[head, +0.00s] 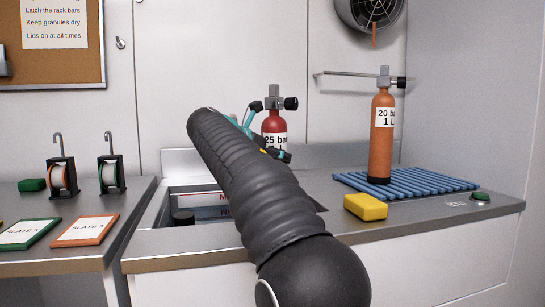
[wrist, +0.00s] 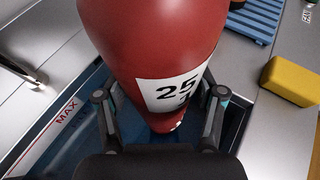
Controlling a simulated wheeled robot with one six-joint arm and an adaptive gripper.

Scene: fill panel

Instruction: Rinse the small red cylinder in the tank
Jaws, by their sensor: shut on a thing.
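The small red cylinder (head: 274,122) stands upright with a grey and black valve on top and a white label reading 25 bar. It also fills the upper middle of the wrist view (wrist: 150,35). My gripper (wrist: 161,112) is shut on it, one finger on each side. In the head view my dark arm hides most of the gripper and the cylinder's lower part. The tank (head: 180,190) is sunk in the counter, with a MAX mark on its wall (wrist: 66,112). In the wrist view the cylinder is over the tank; I cannot tell whether its base touches the water.
An orange cylinder (head: 382,145) stands on a blue slatted rack (head: 432,184) at the right. A yellow sponge (head: 365,207) lies right of the tank. Two reels (head: 62,178) and slates (head: 86,230) are on the left counter. A wall bar (head: 345,75) is behind.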

